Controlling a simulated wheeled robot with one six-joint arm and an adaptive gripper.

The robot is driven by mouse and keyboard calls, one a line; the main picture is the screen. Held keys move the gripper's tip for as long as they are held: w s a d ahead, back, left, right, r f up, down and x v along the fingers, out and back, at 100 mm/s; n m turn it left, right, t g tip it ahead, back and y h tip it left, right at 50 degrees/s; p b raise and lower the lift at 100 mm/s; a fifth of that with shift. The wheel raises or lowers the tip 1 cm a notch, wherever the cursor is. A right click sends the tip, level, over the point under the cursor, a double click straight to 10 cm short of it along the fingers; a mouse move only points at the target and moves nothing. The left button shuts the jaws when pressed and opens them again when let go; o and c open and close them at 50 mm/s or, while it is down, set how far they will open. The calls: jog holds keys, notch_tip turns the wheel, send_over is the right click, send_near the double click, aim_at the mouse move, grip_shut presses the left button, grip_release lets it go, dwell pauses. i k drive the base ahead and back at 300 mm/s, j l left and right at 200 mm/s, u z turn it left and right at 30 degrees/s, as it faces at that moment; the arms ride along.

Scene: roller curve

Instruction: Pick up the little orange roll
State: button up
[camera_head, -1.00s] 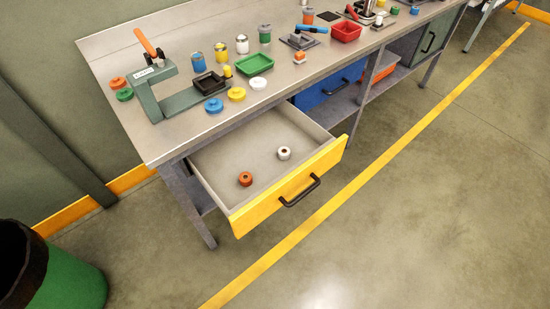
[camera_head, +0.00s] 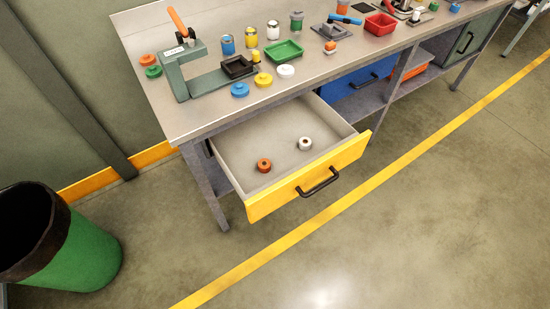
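A little orange roll (camera_head: 264,166) lies inside the open yellow-fronted drawer (camera_head: 308,179), left of its middle and near the front panel. A white roll (camera_head: 305,143) lies in the same drawer, to the right of the orange one and a little farther back. Both rolls are apart from each other and from the drawer walls. An orange disc (camera_head: 148,60) lies on the workbench top at the far left, above a green disc. My gripper is not in view.
The drawer sticks out from under the workbench (camera_head: 200,119). A green clamp-like device (camera_head: 185,78), several coloured discs, jars and trays stand on the bench. A green bin (camera_head: 75,250) stands at lower left. The floor (camera_head: 420,230) in front is clear.

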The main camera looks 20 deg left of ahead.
aim_at(266, 167)
jog(key=j+u, duration=0.25)
jog(key=j, duration=0.2)
jog(key=i+j+u, duration=0.15)
jog(key=j+u, duration=0.15)
jog(key=i+j+u, duration=0.25)
jog(key=j, duration=0.25)
jog(key=i+j+u, duration=0.1)
jog(key=j+u, duration=0.15)
jog(key=j, duration=0.15)
